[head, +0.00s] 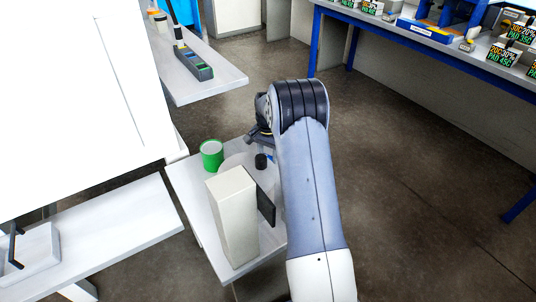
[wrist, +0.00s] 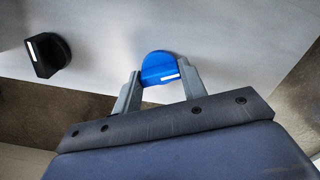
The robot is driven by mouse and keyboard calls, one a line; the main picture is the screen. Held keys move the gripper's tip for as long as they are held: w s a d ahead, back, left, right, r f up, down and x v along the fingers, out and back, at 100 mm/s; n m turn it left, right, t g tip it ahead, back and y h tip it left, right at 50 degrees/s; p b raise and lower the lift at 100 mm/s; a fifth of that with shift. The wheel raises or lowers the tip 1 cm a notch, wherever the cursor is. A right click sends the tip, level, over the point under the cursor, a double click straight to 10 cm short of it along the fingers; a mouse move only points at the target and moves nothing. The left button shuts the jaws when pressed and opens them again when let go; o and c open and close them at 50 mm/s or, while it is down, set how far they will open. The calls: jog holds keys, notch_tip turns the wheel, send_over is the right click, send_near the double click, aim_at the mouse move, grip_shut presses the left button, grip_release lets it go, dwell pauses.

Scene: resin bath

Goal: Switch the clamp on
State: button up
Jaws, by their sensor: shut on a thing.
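In the wrist view, a blue rotary knob (wrist: 159,65) with a white mark sits on a pale grey panel. My gripper (wrist: 159,78) has its two grey fingers on either side of the blue knob, shut on it. The white mark lies near the right finger, tilted a little off level. A black knob (wrist: 47,55) with its own white mark is on the same panel to the left, apart from my fingers. In the head view, my arm covers most of the gripper and the blue knob. No label shows which knob is the clamp's.
In the head view, a small table (head: 190,185) holds a beige box-shaped unit (head: 230,215), a green-sided container (head: 212,155) and a small black cylinder (head: 261,161). A grey shelf (head: 215,85) is behind. A blue-legged bench (head: 400,40) with displays stands at the right; open floor lies between.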

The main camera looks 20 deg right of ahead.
aim_at(268, 155)
jog(key=o, duration=1)
notch_tip(268, 155, up, 11)
jog(key=shift+f, duration=0.1)
notch_tip(268, 155, down, 11)
dwell(0.7)
